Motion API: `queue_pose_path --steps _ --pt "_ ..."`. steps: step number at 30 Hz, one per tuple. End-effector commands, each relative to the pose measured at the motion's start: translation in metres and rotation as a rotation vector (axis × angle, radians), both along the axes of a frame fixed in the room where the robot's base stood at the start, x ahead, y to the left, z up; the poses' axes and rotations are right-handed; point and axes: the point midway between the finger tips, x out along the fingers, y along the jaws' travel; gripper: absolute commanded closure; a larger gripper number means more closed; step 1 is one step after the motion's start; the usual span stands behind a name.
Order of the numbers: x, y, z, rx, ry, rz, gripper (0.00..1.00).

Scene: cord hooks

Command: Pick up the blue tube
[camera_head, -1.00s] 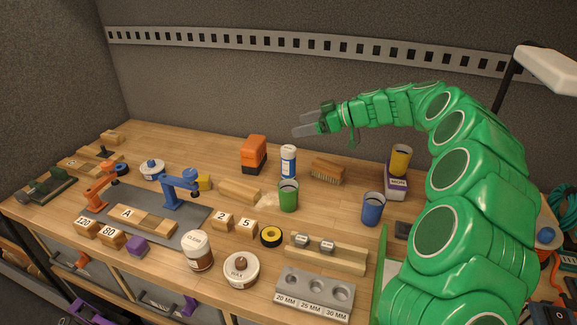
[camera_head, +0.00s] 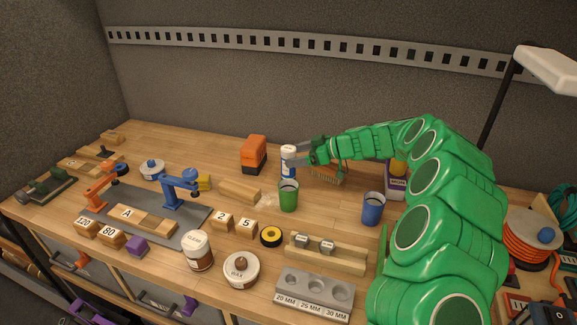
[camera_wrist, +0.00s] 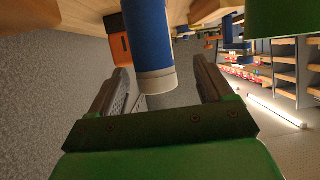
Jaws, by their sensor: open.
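The blue tube (camera_head: 288,160) stands upright on the bench, with a white cap and a blue and white label. My gripper (camera_head: 299,153) is open at its upper part, coming from the right, and its fingers partly cover the tube. In the wrist view the tube (camera_wrist: 147,35) shows upside down, its white cap lying between the two open fingers (camera_wrist: 158,72). A gap shows on either side of the cap, so neither finger appears to touch it.
A green cup (camera_head: 288,196) stands just in front of the tube. An orange and black box (camera_head: 254,154) is to its left. A brush (camera_head: 328,173) lies under my wrist at the right. A blue cup (camera_head: 373,208) stands farther right.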

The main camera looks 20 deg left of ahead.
Motion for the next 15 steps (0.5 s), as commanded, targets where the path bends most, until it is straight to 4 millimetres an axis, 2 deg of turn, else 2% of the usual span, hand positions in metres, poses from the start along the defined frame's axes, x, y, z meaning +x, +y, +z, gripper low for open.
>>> queue_pose_path --steps 8,15 --pt "0.002 0.015 -0.008 -0.001 -0.002 0.002 0.2" --pt "0.005 0.04 -0.023 -0.002 -0.002 0.002 0.2"
